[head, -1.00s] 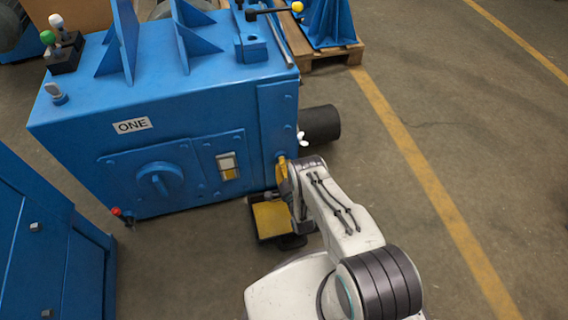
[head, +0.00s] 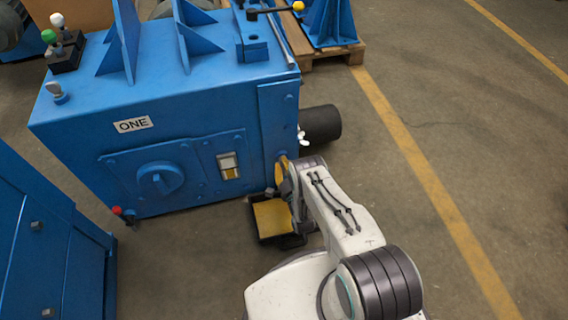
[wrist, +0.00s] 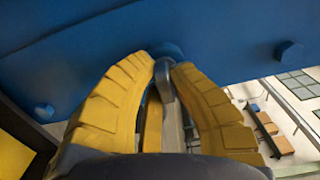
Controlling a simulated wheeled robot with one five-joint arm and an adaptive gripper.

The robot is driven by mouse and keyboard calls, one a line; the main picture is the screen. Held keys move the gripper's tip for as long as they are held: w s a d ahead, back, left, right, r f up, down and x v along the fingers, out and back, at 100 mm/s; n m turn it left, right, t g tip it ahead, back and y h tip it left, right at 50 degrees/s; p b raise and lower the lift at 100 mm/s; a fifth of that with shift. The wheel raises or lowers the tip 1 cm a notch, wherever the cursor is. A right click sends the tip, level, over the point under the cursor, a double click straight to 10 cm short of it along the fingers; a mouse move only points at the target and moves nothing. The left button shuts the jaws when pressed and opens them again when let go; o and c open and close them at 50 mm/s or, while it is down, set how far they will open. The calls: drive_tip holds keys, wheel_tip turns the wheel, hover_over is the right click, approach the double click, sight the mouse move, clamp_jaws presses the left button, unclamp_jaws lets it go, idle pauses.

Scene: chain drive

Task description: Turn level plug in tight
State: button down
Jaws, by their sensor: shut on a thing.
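The blue machine marked ONE (head: 133,124) stands at the left and centre of the head view, and its blue face (wrist: 80,50) fills the top of the wrist view. My gripper (wrist: 164,72) has its two yellow fingers shut on a small grey plug (wrist: 164,82), which meets a round blue boss on that face. I cannot tell how far in the plug sits. In the head view my gripper (head: 283,168) is against the lower right of the machine's front, and the plug is hidden there.
A black tray with a yellow inside (head: 272,217) sits on the floor below my gripper. A dark cylinder (head: 320,123) sticks out at the machine's right side. A blue cabinet (head: 40,245) stands at lower left. The floor right of the yellow line is clear.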

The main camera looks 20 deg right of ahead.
drive_tip(key=c, duration=1.1)
unclamp_jaws()
drive_tip(key=shift+s, duration=0.1)
drive_tip(key=shift+s, duration=3.7)
